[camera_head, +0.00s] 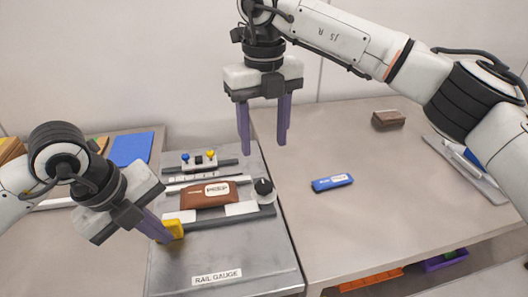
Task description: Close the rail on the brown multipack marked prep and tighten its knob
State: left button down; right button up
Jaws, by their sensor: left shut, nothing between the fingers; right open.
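The brown multipack marked PREP (204,200) lies on the grey rail gauge (222,260). A light rail (193,184) runs behind the multipack, and a dark rail with white pads (242,209) runs along its front. The round black knob (263,188) is at the right end of the rails. My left gripper (165,238) is shut and empty, its fingertips at a yellow block (174,228) at the front left; I cannot tell whether they touch. My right gripper (264,148) is open and empty, pointing down above the back right of the gauge.
A blue pack (332,183) lies on the table (400,215) to the right, with a brown pack (388,120) farther back. A grey tray (470,170) is partly behind my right arm. Small coloured knobs (198,160) stand behind the rail. Orange (370,279) and purple bins (445,259) are below the edge.

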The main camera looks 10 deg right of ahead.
pick_arm(q)
jog(key=shift+w+r, duration=0.1)
jog(key=shift+w, duration=0.05)
pick_arm(e)
jog(key=shift+r, duration=0.35)
pick_arm(q)
jog(key=shift+s, duration=1.9)
notch_tip(320, 180, up, 8)
jog(key=p, duration=0.5)
pick_arm(e)
notch_tip(320, 180, up, 5)
jog(key=shift+r, duration=0.1)
